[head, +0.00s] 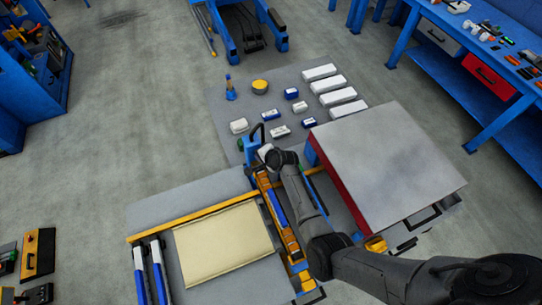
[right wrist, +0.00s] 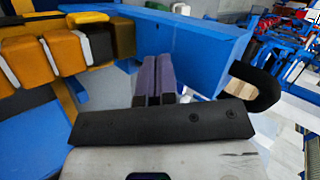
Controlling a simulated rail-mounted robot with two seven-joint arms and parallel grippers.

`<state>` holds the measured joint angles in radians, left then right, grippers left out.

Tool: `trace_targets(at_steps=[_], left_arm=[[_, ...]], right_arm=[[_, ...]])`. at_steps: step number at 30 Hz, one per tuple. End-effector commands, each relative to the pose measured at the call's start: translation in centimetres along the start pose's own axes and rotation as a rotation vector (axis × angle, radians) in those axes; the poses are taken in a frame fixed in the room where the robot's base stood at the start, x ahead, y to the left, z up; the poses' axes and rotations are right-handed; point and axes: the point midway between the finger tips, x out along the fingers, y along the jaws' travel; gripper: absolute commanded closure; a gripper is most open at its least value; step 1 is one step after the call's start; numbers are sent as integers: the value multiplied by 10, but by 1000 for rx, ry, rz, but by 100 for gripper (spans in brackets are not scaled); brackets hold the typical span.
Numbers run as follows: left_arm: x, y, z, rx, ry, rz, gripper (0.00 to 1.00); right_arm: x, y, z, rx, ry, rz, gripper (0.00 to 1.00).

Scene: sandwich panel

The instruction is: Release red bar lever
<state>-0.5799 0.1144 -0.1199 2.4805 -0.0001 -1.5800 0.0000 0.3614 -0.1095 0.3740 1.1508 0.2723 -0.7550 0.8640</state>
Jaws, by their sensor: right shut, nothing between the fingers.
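My right gripper (head: 270,158) is at the far end of the orange-and-blue bar assembly (head: 279,212). In the right wrist view its two fingers (right wrist: 153,68) are shut together with nothing between them, close to a blue block (right wrist: 190,45). A black curved handle (right wrist: 258,88) sticks out of the right end of this blue block, apart from the fingers. The handle also shows in the head view (head: 256,131), just beyond the gripper. I cannot make out a red lever; my wrist and arm hide part of the assembly. My left gripper is not in view.
A grey-topped box with red sides (head: 388,160) stands right of the arm. A cream panel (head: 222,250) lies on the left. Beyond is a grey mat (head: 222,105) with white blocks and bottles. Orange blocks (right wrist: 62,50) sit left of the fingers in the wrist view.

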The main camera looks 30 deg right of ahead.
Motion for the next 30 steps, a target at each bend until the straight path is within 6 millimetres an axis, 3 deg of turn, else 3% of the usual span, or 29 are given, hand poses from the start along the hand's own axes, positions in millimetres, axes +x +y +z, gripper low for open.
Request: trace_targets(at_steps=[6, 15, 30], left_arm=[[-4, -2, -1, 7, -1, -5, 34], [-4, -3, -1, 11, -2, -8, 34], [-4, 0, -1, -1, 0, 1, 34]], right_arm=[[-36, 0, 0, 0, 2, -1, 100], [-70, 0, 0, 0, 0, 0, 100], [-84, 0, 0, 0, 0, 0, 100]])
